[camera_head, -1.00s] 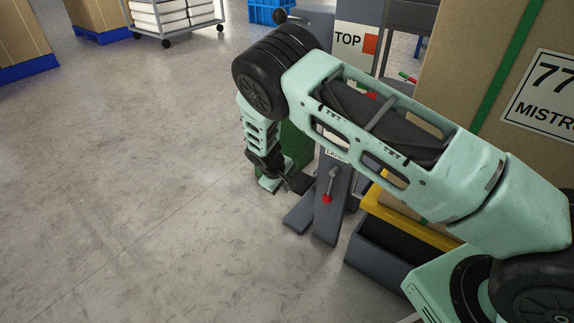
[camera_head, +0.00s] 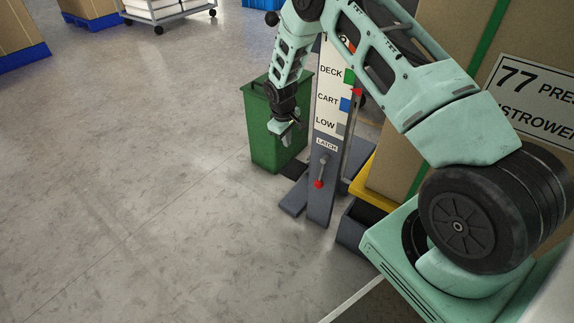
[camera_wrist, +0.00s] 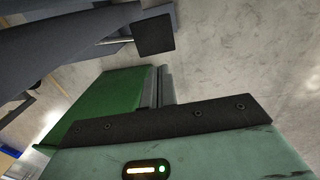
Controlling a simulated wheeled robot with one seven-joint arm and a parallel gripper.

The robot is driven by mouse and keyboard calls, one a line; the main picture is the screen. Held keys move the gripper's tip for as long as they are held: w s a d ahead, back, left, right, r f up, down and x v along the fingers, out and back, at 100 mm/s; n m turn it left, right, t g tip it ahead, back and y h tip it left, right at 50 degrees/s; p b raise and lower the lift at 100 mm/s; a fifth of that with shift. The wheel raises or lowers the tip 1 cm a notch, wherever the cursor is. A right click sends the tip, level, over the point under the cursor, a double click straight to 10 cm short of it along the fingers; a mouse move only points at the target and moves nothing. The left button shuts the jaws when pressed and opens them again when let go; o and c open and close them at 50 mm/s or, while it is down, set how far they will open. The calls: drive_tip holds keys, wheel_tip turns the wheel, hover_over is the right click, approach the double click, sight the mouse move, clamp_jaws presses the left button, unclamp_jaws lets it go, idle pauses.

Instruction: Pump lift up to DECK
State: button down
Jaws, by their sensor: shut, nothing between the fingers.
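The lift's post (camera_head: 326,160) bears a scale with a green DECK mark (camera_head: 350,76), a blue CART mark (camera_head: 346,104) and a grey LOW mark. A red pointer (camera_head: 357,92) stands between DECK and CART. A lever with a red knob (camera_head: 318,184) hangs down under the LATCH label. A dark pedal pad (camera_head: 293,171) sits low at the post's left, and shows on a rod in the wrist view (camera_wrist: 153,35). My gripper (camera_head: 284,137) is shut and empty, pointing down above the pad and in front of the green bin. My arm covers the scale's top.
The green bin (camera_head: 262,125) stands just behind and left of the post. A large labelled carton (camera_head: 480,100) is at the right, by a yellow edge (camera_head: 375,190). A trolley (camera_head: 170,15) stands far back. The floor at left is clear.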

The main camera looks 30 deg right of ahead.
sight(290, 170)
drive_tip(key=shift+f, duration=0.1)
drive_tip(key=f+b, duration=0.2)
drive_tip(key=f, duration=0.2)
drive_tip(key=d+f+b, duration=0.1)
drive_tip(key=f+b, duration=0.1)
drive_tip(key=f, duration=0.3)
drive_tip(key=f+b, duration=0.2)
drive_tip(key=f, duration=0.2)
drive_tip(key=shift+w+d+f, duration=0.35)
drive_tip(key=shift+d, duration=0.05)
